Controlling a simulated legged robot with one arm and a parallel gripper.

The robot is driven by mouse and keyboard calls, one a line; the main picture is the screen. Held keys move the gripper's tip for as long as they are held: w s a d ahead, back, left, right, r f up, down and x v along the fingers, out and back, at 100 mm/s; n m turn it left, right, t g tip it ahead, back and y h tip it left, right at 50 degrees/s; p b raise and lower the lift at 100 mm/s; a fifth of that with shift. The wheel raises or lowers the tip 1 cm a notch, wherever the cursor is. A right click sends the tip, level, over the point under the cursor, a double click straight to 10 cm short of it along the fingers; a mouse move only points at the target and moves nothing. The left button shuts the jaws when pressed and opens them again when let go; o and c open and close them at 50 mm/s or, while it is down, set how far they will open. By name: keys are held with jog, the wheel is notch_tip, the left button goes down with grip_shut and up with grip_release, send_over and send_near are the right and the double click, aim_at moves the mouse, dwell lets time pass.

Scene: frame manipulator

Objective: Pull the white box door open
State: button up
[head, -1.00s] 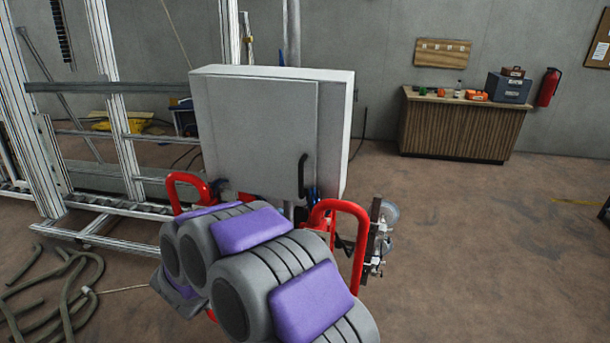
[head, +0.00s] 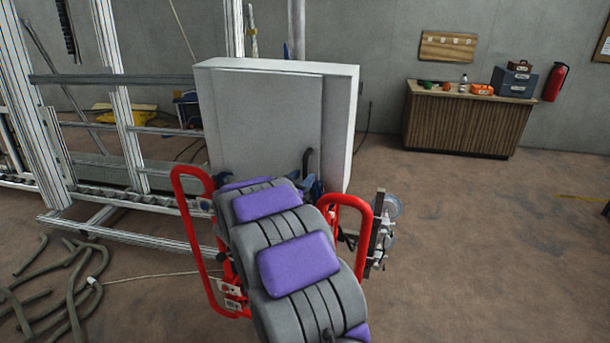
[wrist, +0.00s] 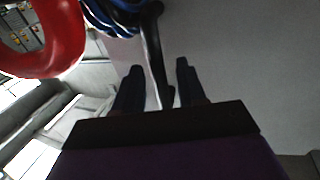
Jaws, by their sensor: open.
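The white box (head: 340,130) stands upright ahead of me, with its grey door (head: 262,120) facing me and looking shut. The black door handle (head: 308,160) shows at the door's lower right; my arm hides its lower part in the head view. In the wrist view the dark handle (wrist: 153,55) runs between the two dark fingers of my gripper (wrist: 158,82). The fingers are apart, one on each side of the handle, with a gap visible on the right. I cannot tell whether the left finger touches it.
A red tubular guard (head: 195,240) stands left of my arm and another (head: 352,215) right of it. A metal frame (head: 130,110) stands at left, with hoses (head: 65,290) on the floor. A wooden cabinet (head: 460,125) is at back right. The right floor is clear.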

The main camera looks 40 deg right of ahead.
jog(key=shift+x, duration=1.1)
jog(key=shift+c, duration=0.4)
grip_shut()
